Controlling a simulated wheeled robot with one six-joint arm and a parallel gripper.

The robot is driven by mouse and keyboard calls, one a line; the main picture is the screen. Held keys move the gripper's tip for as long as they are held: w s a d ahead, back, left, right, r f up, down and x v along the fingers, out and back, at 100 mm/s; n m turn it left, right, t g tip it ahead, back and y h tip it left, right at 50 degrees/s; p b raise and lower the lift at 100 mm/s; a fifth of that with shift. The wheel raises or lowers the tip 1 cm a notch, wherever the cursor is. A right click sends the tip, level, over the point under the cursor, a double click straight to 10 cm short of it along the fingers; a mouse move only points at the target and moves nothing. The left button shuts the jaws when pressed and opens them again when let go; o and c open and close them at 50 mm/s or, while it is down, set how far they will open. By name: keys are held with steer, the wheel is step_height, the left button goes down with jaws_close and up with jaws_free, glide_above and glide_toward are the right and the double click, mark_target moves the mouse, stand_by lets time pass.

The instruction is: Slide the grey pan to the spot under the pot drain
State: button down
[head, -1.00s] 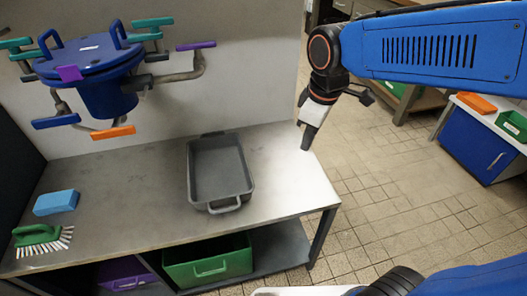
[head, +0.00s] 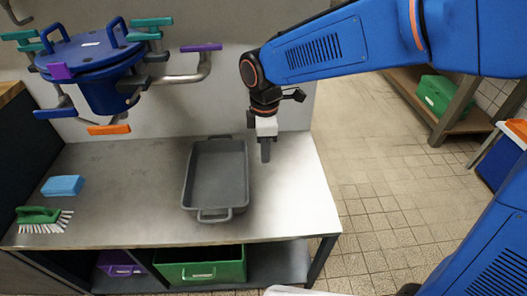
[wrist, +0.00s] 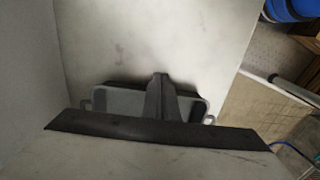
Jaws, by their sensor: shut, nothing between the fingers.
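The grey pan (head: 188,180) is a rectangular tray with a handle at its far and near ends. It lies flat on the steel table (head: 120,215), right of the blue pot (head: 108,92), which hangs above the table's left half. Coloured-handled pipes surround the pot; I cannot tell which is the drain. My gripper (head: 265,155) points down at the right of the pan, with a gap between them in the head view. It is shut and empty. Its height over the table is hard to tell. Its dark fingers also show in the wrist view (wrist: 161,80).
A blue sponge (head: 63,186) and a green brush (head: 40,216) lie on the table's left end. A green crate (head: 200,266) and a purple crate (head: 118,264) sit on the shelf below. The tabletop between brush and pan is clear.

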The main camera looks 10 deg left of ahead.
mark_target(229, 182)
step_height(229, 182, down, 8)
steer(key=shift+r, duration=0.2)
steer(key=shift+s+a+r, duration=0.1)
steer(key=shift+s+a, duration=0.05)
steer(key=shift+a, duration=0.45)
steer(key=shift+s+a+r, duration=0.1)
steer(key=shift+s+a, duration=0.05)
steer(key=shift+a, duration=0.45)
steer(key=shift+s+a, duration=0.15)
steer(key=shift+a, duration=0.55)
steer(key=a, duration=0.2)
steer(key=s+a, duration=0.1)
steer(key=a, duration=0.4)
steer(key=shift+s+a, duration=0.15)
steer(key=shift+s, duration=0.2)
